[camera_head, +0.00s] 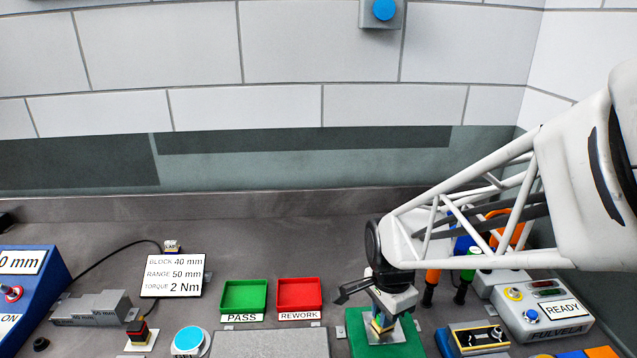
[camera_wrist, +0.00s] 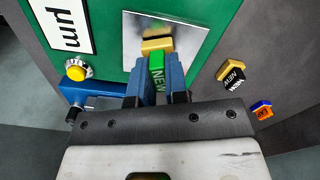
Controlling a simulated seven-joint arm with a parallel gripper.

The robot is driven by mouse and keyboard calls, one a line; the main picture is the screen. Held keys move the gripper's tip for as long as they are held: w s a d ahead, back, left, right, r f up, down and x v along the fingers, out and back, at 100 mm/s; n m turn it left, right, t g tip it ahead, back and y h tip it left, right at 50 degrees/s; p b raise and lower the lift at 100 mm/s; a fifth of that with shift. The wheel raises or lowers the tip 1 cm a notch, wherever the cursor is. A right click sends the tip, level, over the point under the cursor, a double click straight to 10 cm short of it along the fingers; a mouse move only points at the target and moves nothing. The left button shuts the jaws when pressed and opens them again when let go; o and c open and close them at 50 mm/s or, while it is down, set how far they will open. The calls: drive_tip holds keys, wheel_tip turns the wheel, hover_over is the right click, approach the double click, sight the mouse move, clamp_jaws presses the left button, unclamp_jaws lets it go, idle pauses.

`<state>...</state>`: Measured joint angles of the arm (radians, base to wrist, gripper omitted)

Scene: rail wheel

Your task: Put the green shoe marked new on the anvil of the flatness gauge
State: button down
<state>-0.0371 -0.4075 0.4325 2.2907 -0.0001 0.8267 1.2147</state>
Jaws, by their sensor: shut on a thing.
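My gripper (camera_wrist: 157,82) is shut on the green shoe (camera_wrist: 157,73), whose marking NEW shows between the blue fingers. The green flatness gauge (camera_wrist: 200,14) lies below, with a bright square metal plate (camera_wrist: 185,38) that looks like its anvil. A yellow block-like piece (camera_wrist: 157,44) shows over the plate at the shoe's far end. I cannot tell whether it is part of the shoe. In the head view my gripper (camera_head: 382,325) points down over the gauge (camera_head: 357,335) and its plate (camera_head: 373,335). Whether the shoe touches the plate is unclear.
A blue bar (camera_wrist: 97,91) and yellow button (camera_wrist: 75,72) are at left. The green PASS tray (camera_head: 243,312) and red REWORK tray (camera_head: 299,310) look empty.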

drive_tip(key=shift+f, duration=0.1)
drive_tip(key=c, duration=1.1)
unclamp_jaws()
drive_tip(key=shift+r, duration=6.15)
drive_tip(key=shift+s+d+r+n+t, duration=0.25)
drive_tip(key=shift+s+n+t, duration=0.2)
drive_tip(key=shift+s+n, duration=1.7)
drive_tip(key=shift+s+d+r+n+t, duration=0.15)
drive_tip(key=shift+s+d+n+t, duration=0.25)
drive_tip(key=shift+s+n, duration=1.7)
drive_tip(key=shift+s+d+r+n+t, duration=0.25)
drive_tip(key=shift+s+n+t, duration=0.2)
drive_tip(key=shift+s+n, duration=1.65)
